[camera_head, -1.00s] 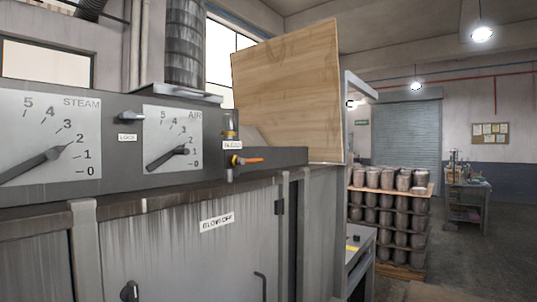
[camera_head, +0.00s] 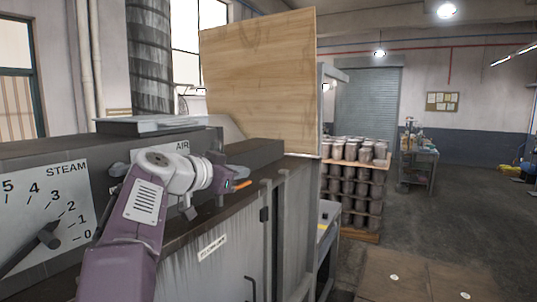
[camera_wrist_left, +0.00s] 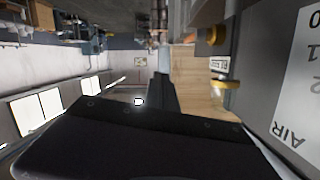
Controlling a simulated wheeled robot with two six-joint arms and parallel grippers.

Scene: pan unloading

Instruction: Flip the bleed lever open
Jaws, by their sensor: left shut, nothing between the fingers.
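The bleed lever (camera_head: 242,185) shows as a short orange handle at the right end of the grey control panel. My left gripper (camera_head: 221,178) is in front of the valve in the head view and hides most of it, including the BLEED label. In the left wrist view, the picture is upside down and the brass bleed valve (camera_wrist_left: 213,36) stands right of my shut, empty fingers (camera_wrist_left: 163,90), with a gap visible between them. The small label (camera_wrist_left: 219,64) is beside it. I cannot tell whether the fingers touch the lever. My right gripper is out of view.
The STEAM dial (camera_head: 45,215) is at the left of the panel; the AIR dial is mostly behind my arm. A wooden board (camera_head: 262,80) rises behind the panel. A rack of pots (camera_head: 355,185) stands to the right, with open floor beyond.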

